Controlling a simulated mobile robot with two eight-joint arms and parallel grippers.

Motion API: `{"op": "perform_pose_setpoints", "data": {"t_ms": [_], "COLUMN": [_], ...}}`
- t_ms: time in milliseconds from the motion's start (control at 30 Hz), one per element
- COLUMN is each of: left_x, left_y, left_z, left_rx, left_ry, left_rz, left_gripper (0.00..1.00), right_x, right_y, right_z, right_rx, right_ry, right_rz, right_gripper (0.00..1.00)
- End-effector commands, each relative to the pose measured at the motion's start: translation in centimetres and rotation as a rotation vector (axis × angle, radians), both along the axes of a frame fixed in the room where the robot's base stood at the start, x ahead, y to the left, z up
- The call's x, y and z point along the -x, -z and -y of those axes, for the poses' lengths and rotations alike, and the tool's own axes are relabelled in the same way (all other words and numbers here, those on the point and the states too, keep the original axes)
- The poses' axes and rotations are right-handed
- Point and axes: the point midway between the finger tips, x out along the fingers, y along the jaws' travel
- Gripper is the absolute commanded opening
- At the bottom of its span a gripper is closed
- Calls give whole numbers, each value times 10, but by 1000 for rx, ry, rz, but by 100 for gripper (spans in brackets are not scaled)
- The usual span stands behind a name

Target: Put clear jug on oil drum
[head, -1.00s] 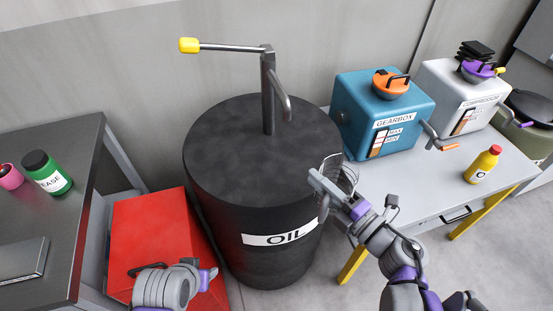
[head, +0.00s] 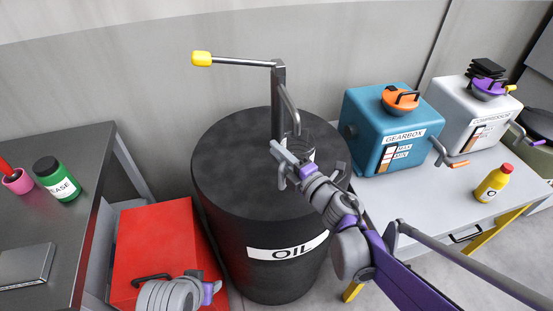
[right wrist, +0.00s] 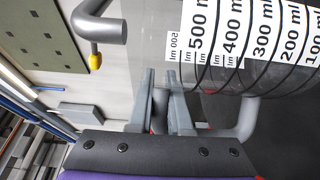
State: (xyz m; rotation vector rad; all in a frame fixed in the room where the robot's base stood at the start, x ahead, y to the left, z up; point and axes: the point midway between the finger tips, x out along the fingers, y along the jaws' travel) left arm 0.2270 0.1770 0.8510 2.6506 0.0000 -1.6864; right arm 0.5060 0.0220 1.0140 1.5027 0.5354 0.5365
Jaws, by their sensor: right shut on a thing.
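The oil drum (head: 235,150) is large, black and upright, with an OIL label on its side and a hand pump (head: 279,90) on its top. My right gripper (head: 283,160) is shut on the clear jug (head: 306,135), which shows over the right part of the drum top, near the pump spout. The gripper partly hides the jug; I cannot tell if the jug touches the drum. In the right wrist view the jug (right wrist: 270,65) shows ml marks, with the fingers (right wrist: 162,100) at its handle. My left gripper (head: 209,290) is low at the bottom; its jaws are unclear.
The pump's yellow-tipped lever (head: 232,60) reaches left above the drum. A red box (head: 155,235) stands left of it. A dark table (head: 95,145) holds a green grease jar (head: 57,180). At right, a bench (head: 425,195) holds the blue gearbox (head: 365,130) and a yellow bottle (head: 492,184).

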Motion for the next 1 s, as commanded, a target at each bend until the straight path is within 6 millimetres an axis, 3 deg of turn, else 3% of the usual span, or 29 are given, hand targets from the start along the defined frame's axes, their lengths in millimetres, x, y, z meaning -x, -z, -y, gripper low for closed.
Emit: {"op": "perform_pose_setpoints", "data": {"t_ms": [67,300,667,700,833,1000], "left_x": [0,1,1,1,1,1], "left_y": [0,6,9,9,8,8], "left_z": [0,0,0,0,0,0], "left_rx": [0,0,0,0,0,0], "left_ry": [0,0,0,0,0,0], "left_rz": [0,-2,-3,-3,-3,-3], "left_gripper": [50,50,50,50,50,50], "right_x": [-7,-6,-6,-6,-6,-6], "right_y": [0,35,40,39,38,38], "right_z": [-7,-6,-5,-5,-5,-5], "right_rx": [0,0,0,0,0,0], "right_ry": [-3,-1,-1,-1,-1,-1], "right_rz": [0,0,0,0,0,0], "right_gripper": [0,0,0,22,46,47]}}
